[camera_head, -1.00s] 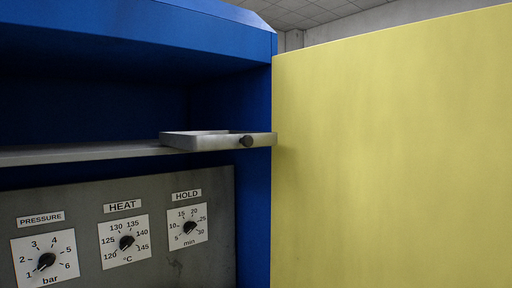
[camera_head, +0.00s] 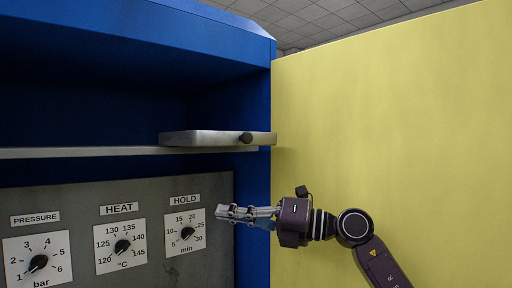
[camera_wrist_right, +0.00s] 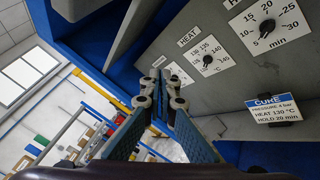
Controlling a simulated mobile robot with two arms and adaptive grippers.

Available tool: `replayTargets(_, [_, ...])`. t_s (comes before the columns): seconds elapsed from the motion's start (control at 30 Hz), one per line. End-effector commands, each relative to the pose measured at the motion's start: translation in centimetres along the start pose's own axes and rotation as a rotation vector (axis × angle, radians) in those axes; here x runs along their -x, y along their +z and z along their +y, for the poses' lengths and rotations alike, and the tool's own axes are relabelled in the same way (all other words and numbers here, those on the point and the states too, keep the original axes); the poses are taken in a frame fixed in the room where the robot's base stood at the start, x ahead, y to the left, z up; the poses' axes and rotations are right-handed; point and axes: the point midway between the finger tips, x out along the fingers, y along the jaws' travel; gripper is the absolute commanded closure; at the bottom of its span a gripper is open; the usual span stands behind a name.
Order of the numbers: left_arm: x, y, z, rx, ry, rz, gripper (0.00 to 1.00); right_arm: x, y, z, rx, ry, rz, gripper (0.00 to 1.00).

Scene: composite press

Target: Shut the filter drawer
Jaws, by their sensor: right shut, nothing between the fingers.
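The filter drawer (camera_head: 210,138) is a shallow grey metal tray with a round dark knob (camera_head: 245,138) on its front, at the right end of a grey shelf in the blue press. It stands out in front of the shelf edge; its inside is hidden from this low angle. My right gripper (camera_head: 222,212) is shut and empty. My left gripper is not in view.
A grey panel below the shelf carries PRESSURE (camera_head: 38,262), HEAT (camera_head: 122,246) and HOLD dials. A large yellow panel (camera_head: 400,110) stands at the right, behind my right arm. A CURE label (camera_wrist_right: 273,108) shows in the right wrist view. The shelf left of the drawer looks bare.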

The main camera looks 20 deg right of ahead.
Motion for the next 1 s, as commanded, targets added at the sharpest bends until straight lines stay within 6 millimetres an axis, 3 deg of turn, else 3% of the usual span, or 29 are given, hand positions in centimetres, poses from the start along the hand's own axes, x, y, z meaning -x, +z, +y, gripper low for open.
replayTargets(0.03, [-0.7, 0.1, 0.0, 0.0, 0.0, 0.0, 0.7, 1.1, 0.4, 2.7, 0.133, -0.044, 0.014, 1.0])
replayTargets(0.2, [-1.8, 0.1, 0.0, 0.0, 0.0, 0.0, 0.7, 5.7, 2.1, 9.2, 0.495, -0.256, -0.002, 1.0])
replayTargets(0.4, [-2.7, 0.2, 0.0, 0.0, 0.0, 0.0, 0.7, 12.2, 4.6, 14.8, 0.768, -0.501, -0.13, 1.0])
replayTargets(0.57, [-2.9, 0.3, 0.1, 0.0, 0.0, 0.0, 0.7, 15.4, 5.7, 17.1, 0.851, -0.604, -0.211, 1.0])
replayTargets(0.73, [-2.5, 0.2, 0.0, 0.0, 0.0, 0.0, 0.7, 15.4, 6.3, 17.3, 0.865, -0.626, -0.228, 1.0])
replayTargets(1.0, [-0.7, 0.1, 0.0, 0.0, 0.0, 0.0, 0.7, 11.2, 8.6, 15.3, 0.861, -0.623, -0.223, 1.0])
